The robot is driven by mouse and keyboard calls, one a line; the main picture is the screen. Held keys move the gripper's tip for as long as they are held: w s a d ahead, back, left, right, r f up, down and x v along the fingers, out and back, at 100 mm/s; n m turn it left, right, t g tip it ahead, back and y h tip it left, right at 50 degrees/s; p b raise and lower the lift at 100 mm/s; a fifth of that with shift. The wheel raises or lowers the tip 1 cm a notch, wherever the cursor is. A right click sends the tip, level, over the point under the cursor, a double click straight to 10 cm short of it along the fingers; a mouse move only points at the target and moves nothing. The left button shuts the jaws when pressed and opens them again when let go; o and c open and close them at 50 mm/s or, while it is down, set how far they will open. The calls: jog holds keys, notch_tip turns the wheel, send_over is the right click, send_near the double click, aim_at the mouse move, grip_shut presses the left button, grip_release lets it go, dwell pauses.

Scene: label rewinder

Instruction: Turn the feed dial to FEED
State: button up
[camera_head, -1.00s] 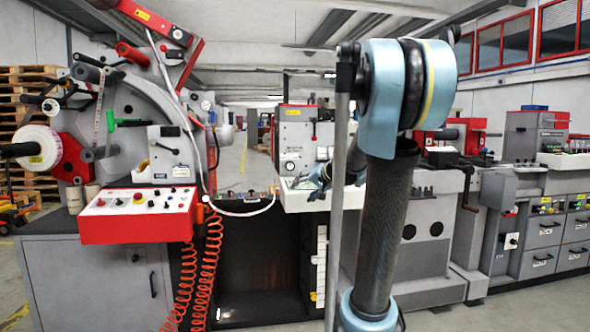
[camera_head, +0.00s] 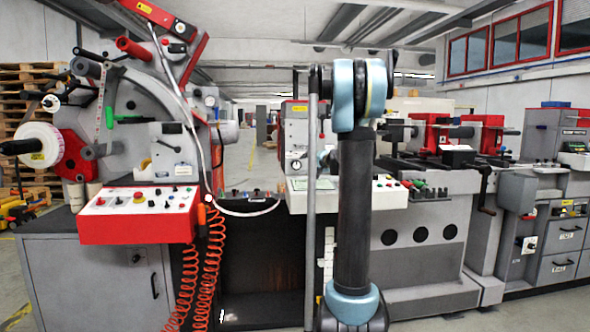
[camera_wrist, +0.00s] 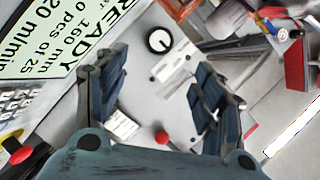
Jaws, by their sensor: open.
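A round black dial with a white pointer mark and a pale ring (camera_wrist: 159,41) shows at the upper middle of the wrist view, on a light panel. I take it for the feed dial; its lettering is too small to read. My gripper (camera_wrist: 161,98) is open and empty. Its two blue-black fingers stand left and right, with the dial beyond and between them, apart from both. In the head view my own arm hides the gripper and part of the machine's panel.
A display reading READY (camera_wrist: 70,40) lies left of the dial in the wrist view, with a keypad (camera_wrist: 20,103) below it. A red knob (camera_wrist: 162,138) shows between the fingers. In the head view, a red-fronted control box (camera_head: 137,232) stands at left.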

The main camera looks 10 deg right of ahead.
aim_at(297, 165)
jog(key=x, duration=1.4)
jog(key=shift+w+f, duration=0.1)
jog(key=shift+w, duration=0.1)
